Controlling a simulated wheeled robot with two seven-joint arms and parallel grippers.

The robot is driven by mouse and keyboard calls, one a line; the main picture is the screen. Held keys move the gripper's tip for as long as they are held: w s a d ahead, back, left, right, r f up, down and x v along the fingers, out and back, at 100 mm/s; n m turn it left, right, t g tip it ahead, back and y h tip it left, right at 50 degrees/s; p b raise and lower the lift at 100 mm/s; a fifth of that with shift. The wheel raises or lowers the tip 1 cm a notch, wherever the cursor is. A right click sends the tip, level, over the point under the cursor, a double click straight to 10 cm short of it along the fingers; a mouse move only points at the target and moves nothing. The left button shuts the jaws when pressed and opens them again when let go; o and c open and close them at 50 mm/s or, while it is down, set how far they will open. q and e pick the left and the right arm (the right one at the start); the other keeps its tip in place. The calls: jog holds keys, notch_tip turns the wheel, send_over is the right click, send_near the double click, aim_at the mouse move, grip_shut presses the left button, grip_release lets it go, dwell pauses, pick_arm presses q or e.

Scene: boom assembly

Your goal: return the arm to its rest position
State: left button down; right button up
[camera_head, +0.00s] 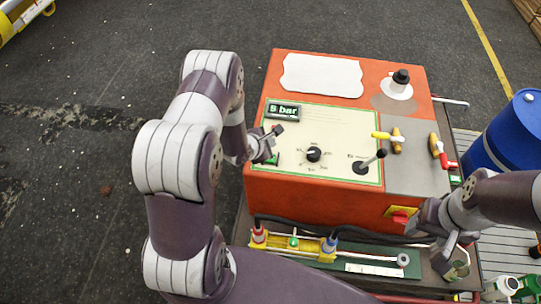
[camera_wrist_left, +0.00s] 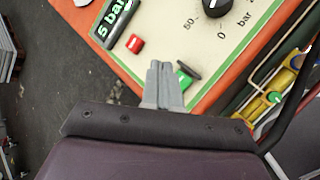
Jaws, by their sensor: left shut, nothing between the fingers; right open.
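My left arm (camera_head: 180,165) comes in from the left and bends over the left side of the orange control box (camera_head: 310,203). My left gripper (camera_head: 274,142) is shut and empty, close to the left edge of the cream panel (camera_head: 330,119). In the left wrist view its closed grey fingers (camera_wrist_left: 160,75) lie beside a green button (camera_wrist_left: 184,79), with a red button (camera_wrist_left: 135,43) further up; contact cannot be told.
The panel has a "5 bar" display (camera_head: 283,111), a black dial (camera_head: 313,154) and a black-knobbed lever (camera_head: 368,162). A yellow valve handle (camera_head: 381,135) is to the right. A blue barrel (camera_head: 508,135) stands at right. The floor (camera_head: 80,120) at left is mostly clear.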

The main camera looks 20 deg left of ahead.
dwell(0.6)
pick_arm(q)
jog(key=shift+s+f+m, duration=0.15)
jog(key=shift+m, duration=0.55)
jog(key=s+a+m+g+y, duration=0.2)
jog(key=s+m+g, duration=0.4)
jog(key=s+m, duration=0.45)
jog(key=s+d+r+m, duration=0.4)
jog(key=r+m, duration=0.2)
jog(key=r, duration=0.3)
jog(key=s+d+r+m+g, duration=0.1)
jog(key=s+d+r+m, duration=0.3)
jog(key=r+m, duration=0.3)
notch_tip(320, 180, up, 3)
jog(key=shift+s+r+g, duration=0.1)
jog(key=shift+s+g, duration=0.2)
jog(key=shift+s, duration=0.15)
jog(key=shift+s, duration=0.15)
